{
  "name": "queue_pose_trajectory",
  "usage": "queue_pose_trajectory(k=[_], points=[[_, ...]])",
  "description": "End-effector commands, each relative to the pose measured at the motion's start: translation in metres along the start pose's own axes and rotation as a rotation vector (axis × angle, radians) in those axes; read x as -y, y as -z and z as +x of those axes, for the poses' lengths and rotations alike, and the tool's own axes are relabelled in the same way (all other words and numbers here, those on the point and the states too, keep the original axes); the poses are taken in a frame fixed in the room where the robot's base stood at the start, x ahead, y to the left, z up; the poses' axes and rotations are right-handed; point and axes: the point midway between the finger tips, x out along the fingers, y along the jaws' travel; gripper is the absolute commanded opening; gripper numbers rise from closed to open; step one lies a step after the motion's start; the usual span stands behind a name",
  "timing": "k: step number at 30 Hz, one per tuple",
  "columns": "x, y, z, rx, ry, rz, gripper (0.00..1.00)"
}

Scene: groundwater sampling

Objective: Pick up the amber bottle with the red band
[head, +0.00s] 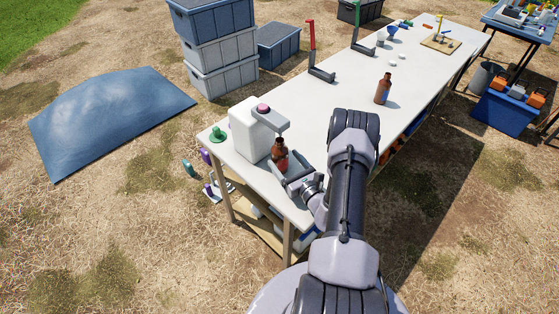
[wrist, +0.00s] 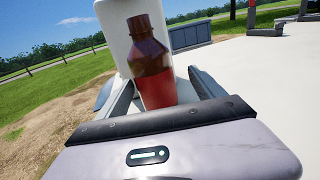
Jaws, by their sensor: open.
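The amber bottle with the red band (head: 280,150) stands upright near the front left end of the white table, in front of a white container. In the wrist view the bottle (wrist: 150,55) shows its dark cap, brown body and red lower band. My gripper (head: 283,168) is open around the lower part of the bottle. In the wrist view the grey fingers of my gripper (wrist: 163,92) lie one on each side of it. I cannot tell whether either finger touches it. The bottle's base is hidden behind my gripper.
The white container (head: 244,130) has a pink cap and a grey arm reaching out close to the bottle's top. A second amber bottle (head: 383,90) stands farther along the table (head: 340,98). Red-topped (head: 314,50) and green-topped (head: 363,32) stands are at the table's left edge.

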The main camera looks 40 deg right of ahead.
Motion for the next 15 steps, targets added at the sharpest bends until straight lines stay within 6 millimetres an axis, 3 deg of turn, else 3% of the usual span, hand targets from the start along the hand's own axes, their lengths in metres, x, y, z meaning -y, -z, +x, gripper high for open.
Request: queue_pose_trajectory(k=[9, 15], points=[[-0.008, 0.006, 0.051, 0.001, -0.002, 0.0, 0.78], [-0.008, 0.005, 0.054, -0.001, -0.001, 0.001, 0.78]])
